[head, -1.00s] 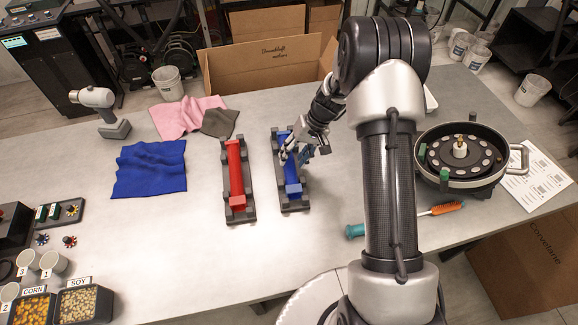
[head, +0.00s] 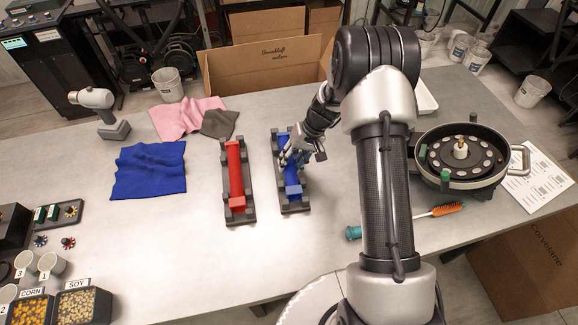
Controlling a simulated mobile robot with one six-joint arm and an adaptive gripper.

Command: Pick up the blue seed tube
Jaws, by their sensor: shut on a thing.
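The fingers and wrist hide part of the tube. The tube still appears to be in or right at its cradle; I cannot tell whether it is clear of it.
A red tube (head: 236,175) lies in a matching cradle close on the left. A blue cloth (head: 149,170) lies farther left. Bare table lies in front of the cradles.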

